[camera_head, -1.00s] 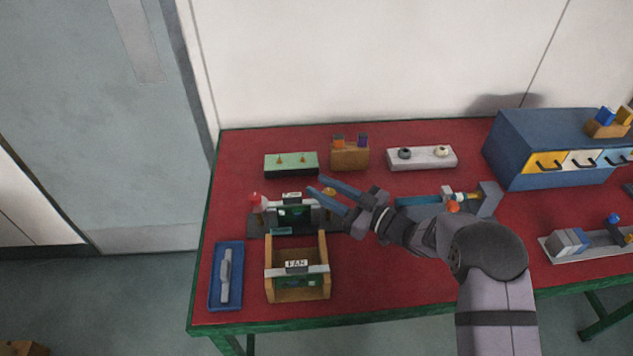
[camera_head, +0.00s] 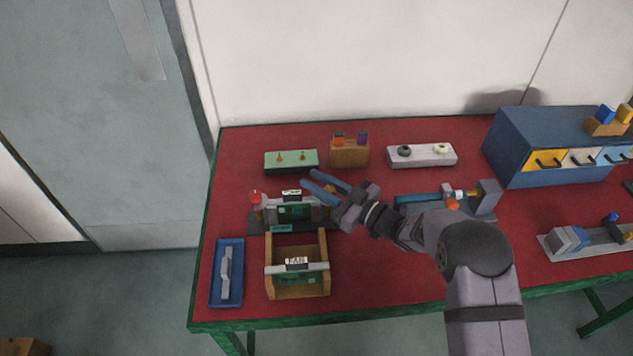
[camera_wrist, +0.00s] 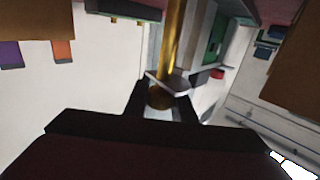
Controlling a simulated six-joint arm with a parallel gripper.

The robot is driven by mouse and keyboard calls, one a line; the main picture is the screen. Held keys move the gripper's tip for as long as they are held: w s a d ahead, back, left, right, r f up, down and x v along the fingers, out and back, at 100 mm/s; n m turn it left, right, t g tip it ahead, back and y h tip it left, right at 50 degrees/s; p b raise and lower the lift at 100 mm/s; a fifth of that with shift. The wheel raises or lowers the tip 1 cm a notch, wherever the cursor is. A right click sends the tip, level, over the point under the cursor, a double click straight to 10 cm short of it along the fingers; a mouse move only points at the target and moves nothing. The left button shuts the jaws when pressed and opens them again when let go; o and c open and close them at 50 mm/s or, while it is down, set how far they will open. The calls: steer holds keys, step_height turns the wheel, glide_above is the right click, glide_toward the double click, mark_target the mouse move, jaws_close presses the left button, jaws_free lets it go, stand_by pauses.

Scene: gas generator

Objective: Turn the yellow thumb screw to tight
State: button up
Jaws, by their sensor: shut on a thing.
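The clamp fixture (camera_head: 256,224) stands at the left of the red table, with a green board (camera_head: 294,211) upright in it and a red knob (camera_head: 255,196) at its left end. My gripper (camera_head: 308,177) reaches its right end, its blue fingers pointing left on both sides of the yellow thumb screw. The screw is mostly hidden there. In the wrist view, a golden-yellow shaft (camera_wrist: 172,40) runs up from between the dark fingers (camera_wrist: 162,104), which are shut on it. How far the screw is turned cannot be told.
A wooden frame labelled FAN (camera_head: 270,278) and a blue tray (camera_head: 227,300) are in front. A green block with pins (camera_head: 290,162), a wooden holder (camera_head: 349,154) and a grey block with knobs (camera_head: 422,156) stand behind. A blue drawer cabinet (camera_head: 505,150) is right.

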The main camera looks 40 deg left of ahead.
mark_target(334, 193)
steer(key=shift+w+m+t+b, duration=0.25)
steer(key=shift+m+t, duration=0.45)
steer(key=shift+t, duration=0.4)
steer(key=shift+w+m+t+b, duration=0.15)
steer(key=shift+w+m+t, duration=0.1)
steer(key=shift+m+t, duration=0.65)
steer(key=o, duration=0.8)
steer(key=shift+r, duration=0.1)
steer(key=shift+d, duration=0.1)
steer(key=shift+s+d, duration=0.1)
steer(key=shift+d, duration=0.35)
steer(key=shift+s+d+b, duration=0.25)
steer(key=shift+d+b, duration=0.05)
steer(key=shift+d, duration=0.75)
steer(key=shift+s+d+b, duration=0.2)
steer(key=shift+d+b, duration=0.1)
steer(key=shift+d, duration=0.7)
steer(key=shift+s+d+b, duration=0.25)
steer(key=shift+d+b, duration=0.05)
steer(key=shift+d, duration=0.75)
